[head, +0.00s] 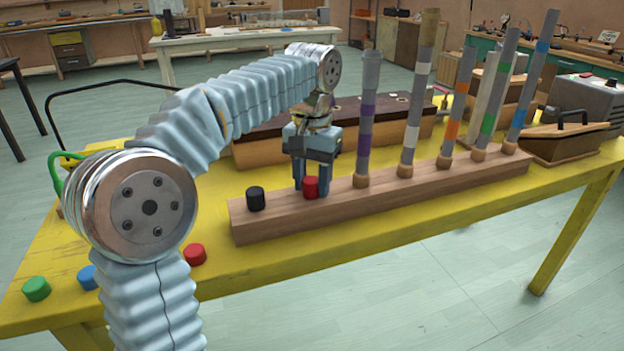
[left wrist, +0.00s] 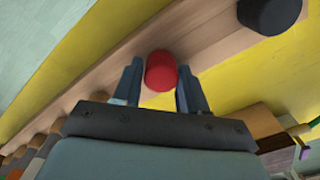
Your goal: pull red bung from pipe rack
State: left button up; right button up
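The red bung (head: 311,187) sits in the top of the wooden pipe rack (head: 400,200), between a black bung (head: 255,199) and the pipe with purple bands. My left gripper (head: 311,185) points down over it, one finger on each side. In the left wrist view the red bung (left wrist: 161,72) lies between the fingertips (left wrist: 160,75), with no clear gap on either side, so the gripper looks shut on it. The bung looks seated in the rack; the fingers cover its sides. My right gripper is not in view.
Several tall banded pipes, one with purple bands (head: 367,115), stand in the rack to the right. Loose red (head: 195,254), blue (head: 88,277) and green (head: 37,289) bungs lie on the yellow table (head: 290,262). A long wooden box (head: 260,150) lies behind the rack.

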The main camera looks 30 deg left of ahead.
aim_at(312, 178)
pick_arm(q)
jog(key=c, duration=0.6)
jog(key=shift+o, duration=0.2)
jog(key=shift+r, duration=0.15)
jog(key=shift+r+p, duration=1.05)
jog(key=shift+r, duration=0.3)
jog(key=shift+r, duration=1.5)
